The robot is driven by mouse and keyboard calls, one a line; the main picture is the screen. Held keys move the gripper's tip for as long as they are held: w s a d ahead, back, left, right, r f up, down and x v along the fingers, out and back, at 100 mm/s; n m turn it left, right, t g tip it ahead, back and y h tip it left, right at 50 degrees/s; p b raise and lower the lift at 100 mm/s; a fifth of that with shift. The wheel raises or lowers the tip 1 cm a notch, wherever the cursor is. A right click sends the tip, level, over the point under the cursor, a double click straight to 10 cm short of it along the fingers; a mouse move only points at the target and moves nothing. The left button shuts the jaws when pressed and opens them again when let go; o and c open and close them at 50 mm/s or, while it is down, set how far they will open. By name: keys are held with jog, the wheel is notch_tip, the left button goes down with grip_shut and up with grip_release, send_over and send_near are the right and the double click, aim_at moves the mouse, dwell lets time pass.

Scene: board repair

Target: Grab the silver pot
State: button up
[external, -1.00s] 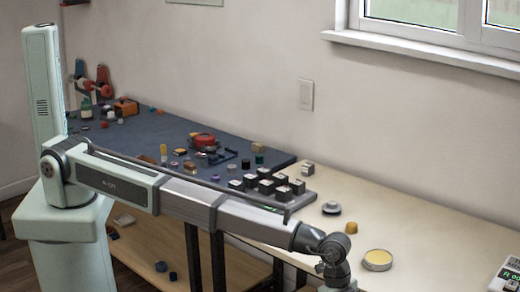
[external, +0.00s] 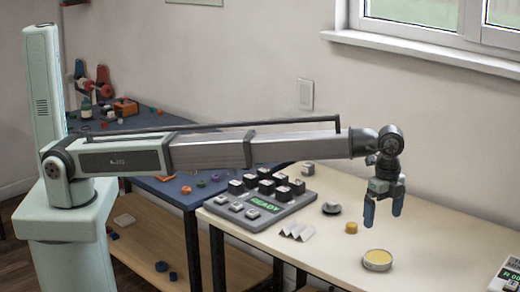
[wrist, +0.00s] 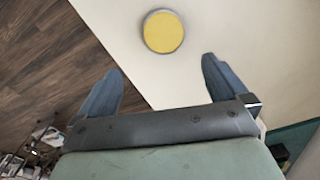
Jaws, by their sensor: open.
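A round, shallow silver-sided pot (external: 377,260) with a yellow top sits upright on the cream table near its front edge. In the wrist view the pot (wrist: 163,32) shows from above, with a silver rim around the yellow. My gripper (external: 383,210) hangs above the table with its blue fingers pointing down, above and apart from the pot. In the wrist view my gripper (wrist: 161,72) has its fingers wide apart with nothing between them. The pot lies beyond the fingertips, roughly centred between them.
A small yellow piece (external: 351,228) and a dark-and-silver round piece (external: 331,208) stand left of the pot. A grey keypad panel (external: 225,212) with black blocks is further left. A device (external: 510,276) stands at the right edge.

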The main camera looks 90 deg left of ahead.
send_over(379, 257)
jog(key=f, duration=0.8)
jog(key=shift+s, duration=0.3)
jog(key=shift+w+d+f, duration=0.1)
jog(key=shift+w+f, duration=0.05)
jog(key=shift+f, duration=1.25)
jog(key=shift+w+f, duration=0.1)
jog(key=shift+f, duration=1.25)
jog(key=shift+c, duration=0.5)
jog(key=c, duration=0.9)
